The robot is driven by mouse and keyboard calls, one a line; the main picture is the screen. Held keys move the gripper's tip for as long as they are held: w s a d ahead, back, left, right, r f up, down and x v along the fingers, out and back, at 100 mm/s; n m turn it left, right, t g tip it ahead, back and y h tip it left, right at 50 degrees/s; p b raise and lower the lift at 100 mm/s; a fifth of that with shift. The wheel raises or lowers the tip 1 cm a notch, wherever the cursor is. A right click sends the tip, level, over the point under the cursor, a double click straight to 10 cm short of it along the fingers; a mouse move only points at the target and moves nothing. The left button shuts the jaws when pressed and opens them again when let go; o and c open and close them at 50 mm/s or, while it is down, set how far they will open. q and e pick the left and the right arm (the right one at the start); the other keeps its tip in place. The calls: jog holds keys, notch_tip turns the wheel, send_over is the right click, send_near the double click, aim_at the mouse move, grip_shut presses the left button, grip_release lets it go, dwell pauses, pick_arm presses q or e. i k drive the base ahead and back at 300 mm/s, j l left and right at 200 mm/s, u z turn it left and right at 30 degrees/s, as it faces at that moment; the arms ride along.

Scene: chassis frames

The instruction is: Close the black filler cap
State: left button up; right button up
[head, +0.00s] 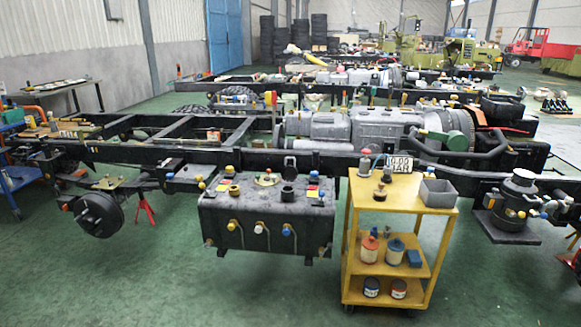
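A grey box-shaped tank (265,225) hangs on the near side of the truck chassis, left of the yellow cart. On its top stands a short black cylindrical filler neck or cap (288,192). A dark piece rises just behind it; at this size I cannot tell whether that is a raised lid. Other small fittings, such as a dark one with a yellow top (234,190), sit on the same tank. Neither of my grippers shows in the head view.
Chassis rails (200,155) run behind the tank. A black canister unit (518,197) is at right. Green floor (170,290) in front is clear.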

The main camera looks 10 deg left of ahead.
aim_at(289, 173)
jog(key=i+j+u, duration=0.1)
jog(key=i+u, duration=0.2)
jog(key=i, duration=0.75)
jog(key=i+l+u, duration=0.15)
jog(key=i+u, duration=0.15)
jog(key=i, duration=0.75)
